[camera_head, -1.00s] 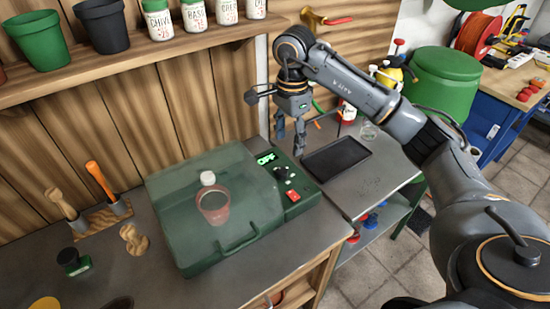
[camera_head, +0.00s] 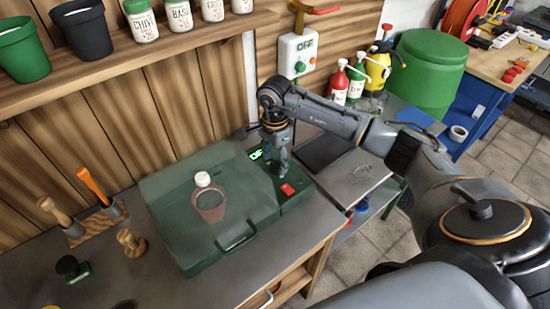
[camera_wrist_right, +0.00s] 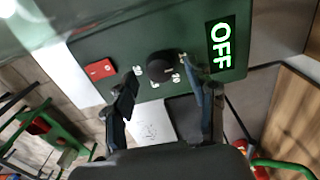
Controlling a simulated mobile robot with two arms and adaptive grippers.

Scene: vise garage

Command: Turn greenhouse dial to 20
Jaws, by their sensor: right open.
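My right gripper (camera_head: 280,172) is over the panel and hides the dial in the head view. In the wrist view its fingers (camera_wrist_right: 165,85) are apart, one to each side of the dial; contact cannot be told. My left gripper is not in view.
A black tray (camera_head: 324,150) lies on the metal surface right of the greenhouse. Spray bottles (camera_head: 339,84) stand behind it. A wall box (camera_head: 298,55) with a green knob also reads OFF. Tools in a wooden holder (camera_head: 97,222) stand at the left.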

